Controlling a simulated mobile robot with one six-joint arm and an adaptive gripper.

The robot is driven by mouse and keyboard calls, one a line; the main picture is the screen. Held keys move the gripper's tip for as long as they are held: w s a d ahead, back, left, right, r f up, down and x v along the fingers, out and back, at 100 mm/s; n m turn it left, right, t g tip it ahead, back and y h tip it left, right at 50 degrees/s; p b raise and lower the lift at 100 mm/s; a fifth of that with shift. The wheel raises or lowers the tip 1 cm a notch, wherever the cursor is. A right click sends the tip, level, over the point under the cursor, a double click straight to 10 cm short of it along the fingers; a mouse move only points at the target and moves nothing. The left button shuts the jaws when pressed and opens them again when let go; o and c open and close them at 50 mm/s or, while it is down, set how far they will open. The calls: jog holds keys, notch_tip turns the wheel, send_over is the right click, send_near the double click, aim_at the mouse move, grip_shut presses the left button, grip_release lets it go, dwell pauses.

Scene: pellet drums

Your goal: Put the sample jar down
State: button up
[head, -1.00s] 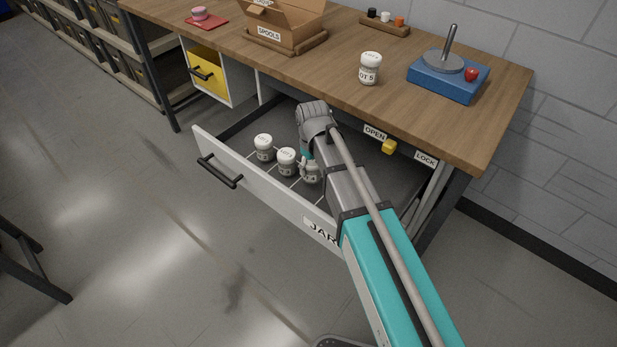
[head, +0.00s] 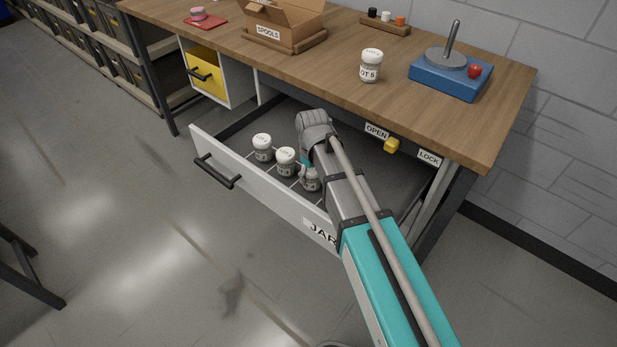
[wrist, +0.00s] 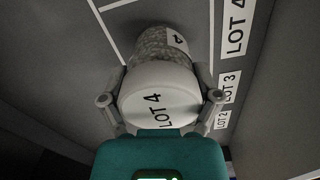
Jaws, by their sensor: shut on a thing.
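The sample jar (wrist: 158,92) has a white lid marked LOT 4 and a speckled body with a label, and fills the middle of the wrist view. My gripper (wrist: 160,98) is shut on it, one finger on each side of the lid. In the head view the jar (head: 312,181) is inside the open drawer (head: 265,192), partly hidden by my arm. My gripper (head: 306,168) is mostly hidden there too. I cannot tell whether the jar's base touches the drawer floor.
Two white-lidded jars (head: 262,147) (head: 286,161) stand in the drawer to the left. White lines and LOT labels (wrist: 235,35) mark its floor. A LOT 5 jar (head: 371,66), a spools box (head: 280,18) and a blue base (head: 450,78) sit on the bench above.

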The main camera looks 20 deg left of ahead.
jog(key=shift+f, duration=0.25)
jog(key=o, duration=1.1)
jog(key=shift+r, duration=0.1)
jog(key=shift+r, duration=0.1)
notch_tip(320, 180, up, 12)
jog(key=p, duration=1.2)
dwell(0.4)
jog(key=shift+s, duration=0.1)
